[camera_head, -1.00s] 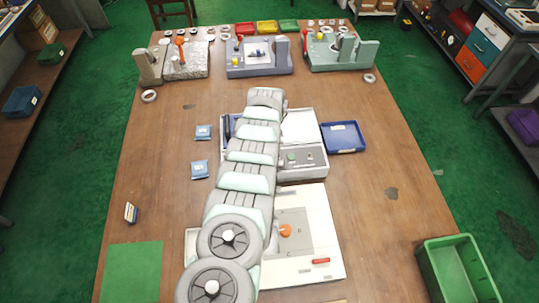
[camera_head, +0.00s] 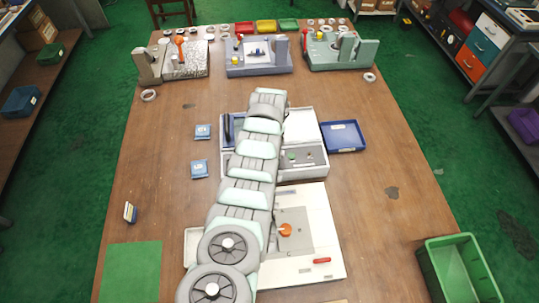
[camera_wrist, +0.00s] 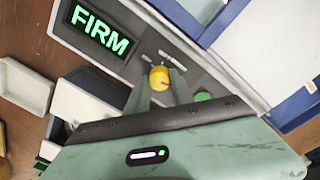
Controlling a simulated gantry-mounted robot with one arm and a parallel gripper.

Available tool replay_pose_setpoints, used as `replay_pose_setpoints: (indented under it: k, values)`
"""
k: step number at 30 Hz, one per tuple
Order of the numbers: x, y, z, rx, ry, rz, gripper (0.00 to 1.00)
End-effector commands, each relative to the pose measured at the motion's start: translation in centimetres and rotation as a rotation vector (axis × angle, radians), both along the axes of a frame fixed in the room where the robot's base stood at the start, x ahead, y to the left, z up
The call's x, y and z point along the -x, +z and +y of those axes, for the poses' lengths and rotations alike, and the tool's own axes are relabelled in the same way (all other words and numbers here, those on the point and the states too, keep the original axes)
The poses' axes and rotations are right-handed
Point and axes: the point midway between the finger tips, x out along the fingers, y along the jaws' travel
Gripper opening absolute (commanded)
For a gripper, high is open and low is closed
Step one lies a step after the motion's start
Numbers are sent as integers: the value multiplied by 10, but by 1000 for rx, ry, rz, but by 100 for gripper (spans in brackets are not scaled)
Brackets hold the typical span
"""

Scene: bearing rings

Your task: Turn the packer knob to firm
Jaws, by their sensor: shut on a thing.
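The packer is a white and grey machine (camera_head: 303,170) in the middle of the table, partly hidden behind my arm in the head view. Its yellow knob (camera_wrist: 159,78) shows in the wrist view. My gripper (camera_wrist: 160,68) is shut on this knob, with one finger on each side of it. The packer's display (camera_wrist: 100,30) reads FIRM in lit green letters. A green button (camera_wrist: 203,96) sits on the panel to the right of the knob. In the head view my arm hides the gripper's fingers.
A blue tray (camera_head: 343,136) stands right of the packer. Two blue packets (camera_head: 200,169) lie to its left. A white station with an orange knob (camera_head: 286,230) is in front. Fixtures (camera_head: 258,55) line the far edge. The table's right side is mostly clear.

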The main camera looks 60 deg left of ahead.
Motion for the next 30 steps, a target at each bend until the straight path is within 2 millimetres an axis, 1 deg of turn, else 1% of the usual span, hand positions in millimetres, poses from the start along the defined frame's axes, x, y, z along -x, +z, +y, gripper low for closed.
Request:
replay_pose_setpoints:
  k: [17, 18, 25, 30]
  values:
    - [0, 0, -1, 1, -30, 0, 0]
    - [0, 0, -1, 1, -29, 0, 31]
    - [0, 0, -1, 1, -28, 0, 50]
    - [0, 0, 0, 1, -28, 0, 50]
